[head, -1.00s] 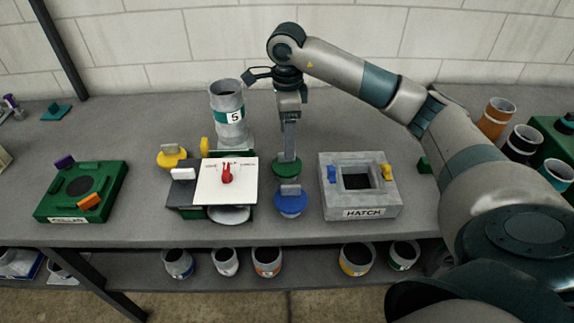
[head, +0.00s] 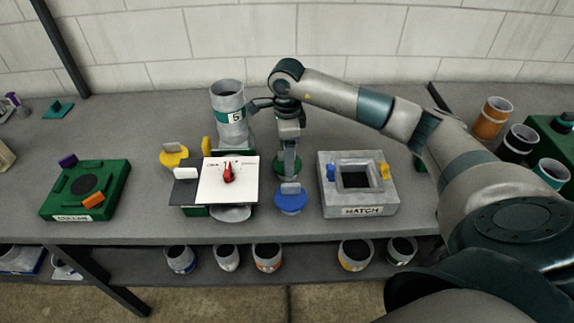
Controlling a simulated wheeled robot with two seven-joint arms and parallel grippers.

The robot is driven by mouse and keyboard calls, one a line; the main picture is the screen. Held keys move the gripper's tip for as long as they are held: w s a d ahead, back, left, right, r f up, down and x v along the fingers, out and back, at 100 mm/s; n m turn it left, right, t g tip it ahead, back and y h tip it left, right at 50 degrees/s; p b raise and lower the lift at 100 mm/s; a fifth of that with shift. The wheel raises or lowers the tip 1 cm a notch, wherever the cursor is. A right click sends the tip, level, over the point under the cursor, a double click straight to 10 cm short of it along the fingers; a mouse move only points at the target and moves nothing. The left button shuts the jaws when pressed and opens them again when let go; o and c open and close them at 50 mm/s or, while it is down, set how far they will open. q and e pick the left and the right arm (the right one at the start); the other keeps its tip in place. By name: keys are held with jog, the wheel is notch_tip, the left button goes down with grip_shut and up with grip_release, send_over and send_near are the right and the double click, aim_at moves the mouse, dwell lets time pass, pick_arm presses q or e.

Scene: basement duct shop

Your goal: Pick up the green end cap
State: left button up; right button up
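The green end cap (head: 303,174) lies on the bench behind the blue end cap (head: 291,203). Its middle and its tab are hidden by my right gripper. My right gripper (head: 289,172) points straight down over it, fingertips at the cap. The fingers are seen edge-on, so I cannot tell whether they are apart or closed on the tab. My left gripper is not in view.
The blue cap stands just in front. Left are a white sheet (head: 215,188) with a red object, a yellow cap (head: 173,155) and a grey duct marked 5 (head: 228,105). A grey hatch block (head: 335,205) is right. Bare bench lies behind.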

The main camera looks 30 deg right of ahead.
jog(key=shift+f+p, duration=0.65)
jog(key=shift+f, duration=1.7)
jog(key=shift+c, duration=0.6)
jog(key=c, duration=0.6)
